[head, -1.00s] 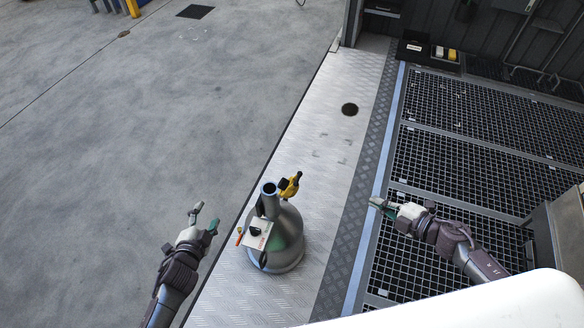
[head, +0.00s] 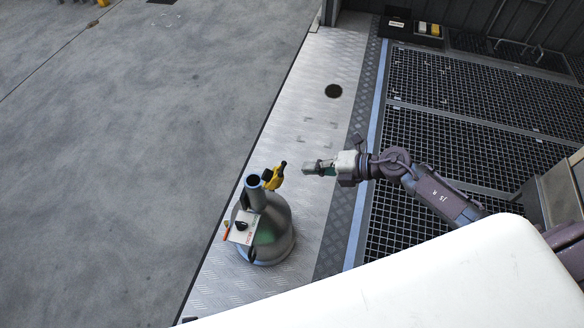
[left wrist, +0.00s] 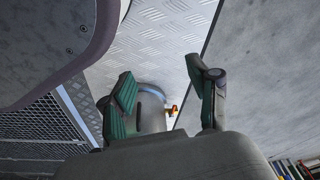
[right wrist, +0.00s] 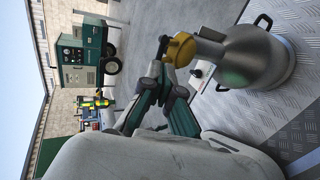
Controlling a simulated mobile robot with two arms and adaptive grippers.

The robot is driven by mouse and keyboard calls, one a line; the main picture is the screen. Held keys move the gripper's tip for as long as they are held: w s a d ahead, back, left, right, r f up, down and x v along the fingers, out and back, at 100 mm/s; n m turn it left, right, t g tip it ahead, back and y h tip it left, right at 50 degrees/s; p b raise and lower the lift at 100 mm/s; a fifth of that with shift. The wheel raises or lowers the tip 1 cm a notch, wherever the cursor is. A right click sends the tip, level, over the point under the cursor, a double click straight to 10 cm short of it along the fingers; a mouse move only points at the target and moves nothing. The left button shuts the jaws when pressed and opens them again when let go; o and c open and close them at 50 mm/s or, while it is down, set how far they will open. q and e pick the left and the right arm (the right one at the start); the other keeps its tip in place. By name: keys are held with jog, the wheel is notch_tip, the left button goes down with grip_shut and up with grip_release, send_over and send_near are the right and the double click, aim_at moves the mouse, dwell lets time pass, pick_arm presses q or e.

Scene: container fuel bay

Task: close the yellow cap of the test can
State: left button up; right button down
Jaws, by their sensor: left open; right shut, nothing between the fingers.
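The test can (head: 272,238) is a grey metal bell-shaped can standing upright on the tread plate, with a narrow neck whose dark mouth shows open. Its yellow cap (head: 274,177) is swung out to the right of the neck; it also shows in the right wrist view (right wrist: 181,49). My right gripper (head: 307,168) is shut and empty, a little right of the cap and apart from it in the head view. My left gripper (left wrist: 162,75) is open and empty; it is out of the head view. The can (left wrist: 151,108) shows partly behind its left finger.
A white label plate (head: 242,227) is on the can's side. Dark grating (head: 460,140) lies to the right, bare concrete floor (head: 140,150) to the left. A black tray (head: 412,30) with small items stands far back. A white surface (head: 400,285) fills the lower right.

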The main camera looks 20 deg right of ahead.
aim_at(283, 169)
jog(key=x, duration=0.6)
jog(key=shift+b, duration=0.3)
pick_arm(q)
jog(key=shift+w+r, duration=0.4)
jog(key=shift+r, duration=0.2)
jog(key=shift+w+r, duration=0.4)
jog(key=shift+r, duration=0.2)
jog(key=shift+r, duration=0.1)
pick_arm(e)
jog(key=shift+r, duration=0.1)
